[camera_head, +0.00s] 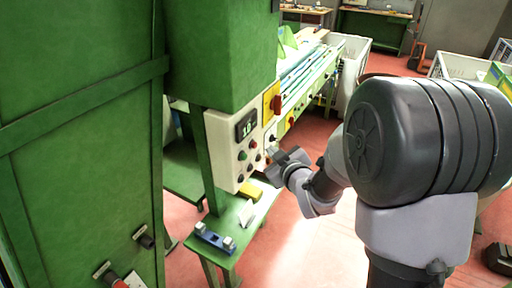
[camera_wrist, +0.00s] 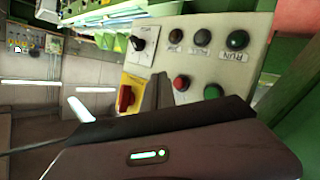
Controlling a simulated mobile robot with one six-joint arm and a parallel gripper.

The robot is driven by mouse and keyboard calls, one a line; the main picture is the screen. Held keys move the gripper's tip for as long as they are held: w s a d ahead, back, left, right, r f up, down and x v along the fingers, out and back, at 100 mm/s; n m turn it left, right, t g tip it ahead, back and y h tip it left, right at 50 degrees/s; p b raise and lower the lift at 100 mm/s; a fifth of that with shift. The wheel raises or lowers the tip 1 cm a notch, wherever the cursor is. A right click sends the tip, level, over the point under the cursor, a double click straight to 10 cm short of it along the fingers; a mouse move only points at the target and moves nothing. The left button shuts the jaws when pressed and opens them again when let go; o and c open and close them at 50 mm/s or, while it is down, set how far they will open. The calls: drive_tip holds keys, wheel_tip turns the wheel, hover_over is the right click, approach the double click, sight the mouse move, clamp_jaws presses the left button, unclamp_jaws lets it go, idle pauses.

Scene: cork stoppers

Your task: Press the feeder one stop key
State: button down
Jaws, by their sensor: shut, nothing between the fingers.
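The pale control panel (camera_head: 222,140) stands on the green machine, with a small display and several round keys. In the wrist view the panel (camera_wrist: 225,60) fills the upper right. It carries a red key (camera_wrist: 181,83), a green key (camera_wrist: 212,91) and several dark round lamps or keys above them. I cannot read which key is the feeder one stop. My gripper (camera_head: 272,154) is in front of the panel's right side. In the wrist view my gripper (camera_wrist: 159,78) is shut and empty, its dark tips just left of the red key. I cannot tell whether they touch the panel.
A red rotary switch on a yellow plate (camera_wrist: 125,98) and a black selector knob (camera_wrist: 138,44) are left of the tips. A green bench (camera_head: 228,236) with a blue item stands below the panel. A large green cabinet (camera_head: 80,140) is at left. Red floor is open around.

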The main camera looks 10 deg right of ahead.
drive_tip(key=s+d, duration=0.2)
drive_tip(key=shift+d, duration=0.35)
drive_tip(key=shift+b, duration=0.3)
drive_tip(key=s+d+m+g+h+b, duration=0.35)
drive_tip(key=s+m+b, duration=0.2)
drive_tip(key=s, duration=0.25)
drive_tip(key=s+a+f+m+g+y+b, duration=0.1)
drive_tip(key=s+a+f+m+g+b, duration=0.1)
drive_tip(key=s, duration=0.9)
drive_tip(key=s+a+f+m+g+y+b, duration=0.1)
drive_tip(key=s+a, duration=0.5)
drive_tip(key=s, duration=0.6)
drive_tip(key=f+m+g+b, duration=0.1)
drive_tip(key=m+g, duration=0.1)
drive_tip(key=m, duration=0.1)
drive_tip(key=shift+s+a+y, duration=0.2)
drive_tip(key=shift+a+y, duration=0.1)
drive_tip(key=shift+y, duration=0.05)
drive_tip(key=shift+m, duration=0.25)
